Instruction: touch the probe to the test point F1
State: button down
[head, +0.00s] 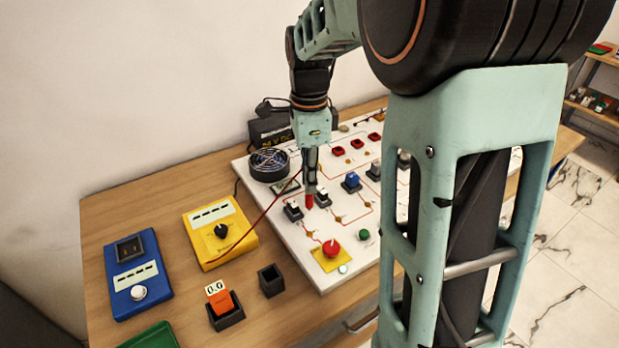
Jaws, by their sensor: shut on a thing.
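My gripper (311,178) points down over the white circuit board (309,273) and is shut on a red probe (309,202). The probe's tip end points down at the board, close to small black switches (293,211). I cannot tell whether the tip touches the board. A red lead runs from the probe area to the yellow meter (219,232) at the left. Small copper-coloured points (338,218) sit along the red traces. No label is legible, so I cannot tell which one is F1. My arm hides the board's right part.
A round black fan (268,164) stands near the gripper, with a black box (270,130) behind. A red button on a yellow plate (326,261) rises at the board's front. A blue device (138,274), orange block (219,299) and black holder (271,280) stand on the wooden table (160,190).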

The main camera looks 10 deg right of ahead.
aim_at(309, 206)
jog(key=shift+f+b, duration=2.35)
jog(key=shift+f, duration=1.5)
jog(key=shift+r, duration=0.15)
notch_tip(309, 206, up, 8)
jog(key=p, duration=0.6)
jog(key=shift+p, duration=0.35)
jog(key=shift+s, duration=0.1)
